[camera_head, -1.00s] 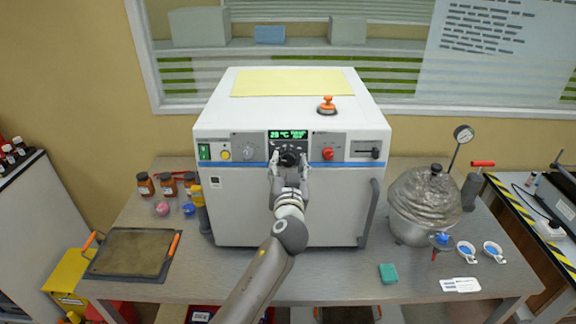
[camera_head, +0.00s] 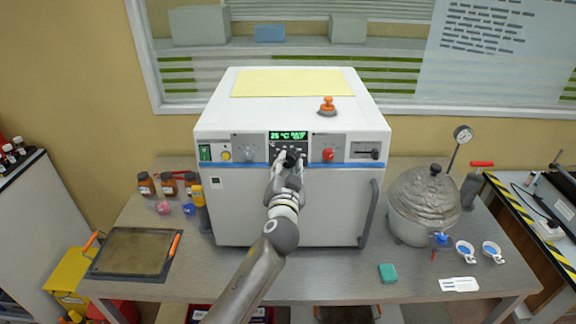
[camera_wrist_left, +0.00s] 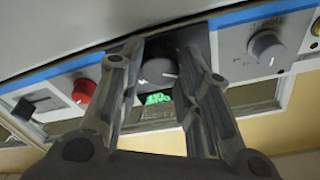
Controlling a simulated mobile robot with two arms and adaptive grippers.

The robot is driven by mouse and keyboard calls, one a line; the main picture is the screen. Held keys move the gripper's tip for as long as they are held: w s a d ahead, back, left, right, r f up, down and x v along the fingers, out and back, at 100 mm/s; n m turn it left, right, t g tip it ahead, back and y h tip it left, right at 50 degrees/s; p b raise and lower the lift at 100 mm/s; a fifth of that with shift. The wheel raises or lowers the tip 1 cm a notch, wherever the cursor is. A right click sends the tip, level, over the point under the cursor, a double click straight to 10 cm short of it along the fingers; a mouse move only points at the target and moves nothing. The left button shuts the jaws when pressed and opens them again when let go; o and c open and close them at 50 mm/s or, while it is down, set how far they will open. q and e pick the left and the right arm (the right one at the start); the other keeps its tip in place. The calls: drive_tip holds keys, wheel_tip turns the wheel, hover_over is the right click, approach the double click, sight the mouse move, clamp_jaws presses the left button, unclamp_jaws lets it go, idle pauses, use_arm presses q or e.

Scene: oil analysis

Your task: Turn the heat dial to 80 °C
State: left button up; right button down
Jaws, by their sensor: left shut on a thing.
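The black heat dial (camera_head: 290,158) sits on the front panel of the white oven (camera_head: 275,210), just below a green display (camera_head: 288,135). The display reads about 25 °C. My left gripper (camera_head: 286,163) is shut on the dial, with its fingers on either side of it. In the left wrist view the dark dial (camera_wrist_left: 158,72) with a pale pointer mark lies between the two fingers (camera_wrist_left: 160,85). The view there is upside down, with the green digits (camera_wrist_left: 158,98) below the dial, partly between the fingers. My right gripper does not show.
A grey knob (camera_head: 249,152), a red knob (camera_head: 328,154) and a slider (camera_head: 367,150) flank the dial on the panel. A grey door handle (camera_head: 369,213) sticks out at the right. Brown bottles (camera_head: 168,186) stand left; a metal pot (camera_head: 424,208) stands right.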

use_arm(q)
drive_tip(key=m+p, duration=0.1)
drive_tip(key=m, duration=0.2)
drive_tip(key=shift+a+r+h, duration=0.1)
drive_tip(key=shift+r+h, duration=0.05)
drive_tip(key=shift+h, duration=0.25)
drive_tip(key=m, duration=0.3)
drive_tip(key=shift+m+g+h, duration=0.3)
drive_tip(key=shift+g, duration=0.1)
drive_tip(key=m+g, duration=0.1)
drive_tip(key=m, duration=0.3)
drive_tip(key=shift+a+r+m+h, duration=0.1)
drive_tip(key=shift+a+m+h, duration=0.05)
drive_tip(key=shift+m+h, duration=0.25)
drive_tip(key=shift+m+g, duration=0.4)
drive_tip(key=shift+m, duration=1.7)
drive_tip(key=shift+r, duration=0.1)
drive_tip(key=shift+w, duration=0.1)
drive_tip(key=o, duration=1)
